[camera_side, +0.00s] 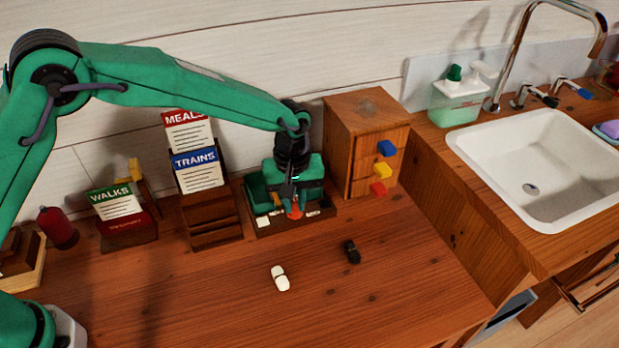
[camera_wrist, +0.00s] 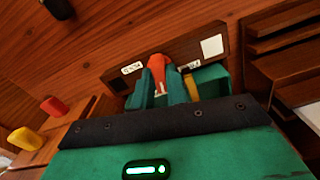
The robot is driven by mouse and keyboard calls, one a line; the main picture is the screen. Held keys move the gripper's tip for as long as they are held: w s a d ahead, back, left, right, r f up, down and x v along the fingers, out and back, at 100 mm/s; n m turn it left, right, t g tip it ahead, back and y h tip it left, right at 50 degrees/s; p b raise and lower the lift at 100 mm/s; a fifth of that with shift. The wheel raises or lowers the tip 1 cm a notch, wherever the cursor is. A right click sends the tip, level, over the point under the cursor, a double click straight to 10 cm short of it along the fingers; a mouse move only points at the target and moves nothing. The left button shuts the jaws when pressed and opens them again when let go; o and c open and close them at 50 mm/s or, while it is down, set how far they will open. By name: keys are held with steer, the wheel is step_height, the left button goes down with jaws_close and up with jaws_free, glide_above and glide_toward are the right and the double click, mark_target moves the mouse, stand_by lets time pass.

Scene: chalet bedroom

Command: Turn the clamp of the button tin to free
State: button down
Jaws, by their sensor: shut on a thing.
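The button tin (camera_side: 257,188) looks green and sits in a low wooden holder (camera_side: 265,231) against the back of the worktop. A part of it also shows in the wrist view (camera_wrist: 212,80). The orange-red clamp (camera_side: 295,212) is at the holder's front; in the wrist view the clamp (camera_wrist: 158,62) stands between two small white labels on the wooden strip (camera_wrist: 170,55). The labels are too small to read surely. My gripper (camera_side: 291,200) points down over the holder. Its green fingers (camera_wrist: 164,80) are shut on the clamp, which hides part of it.
A wooden drawer cabinet (camera_side: 352,140) with coloured knobs stands close right of the holder. A card rack (camera_side: 208,208) stands close left. A white object (camera_side: 280,277) and a dark object (camera_side: 351,251) lie in front. The front worktop is otherwise clear.

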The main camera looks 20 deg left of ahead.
mark_target(294, 203)
steer(key=shift+w+r+n, duration=0.1)
steer(key=shift+r+n, duration=0.05)
steer(key=shift+n, duration=0.95)
steer(key=c, duration=1.4)
jaws_free()
steer(key=shift+r, duration=3.8)
steer(key=shift+a+r, duration=0.1)
steer(key=shift+r, duration=0.05)
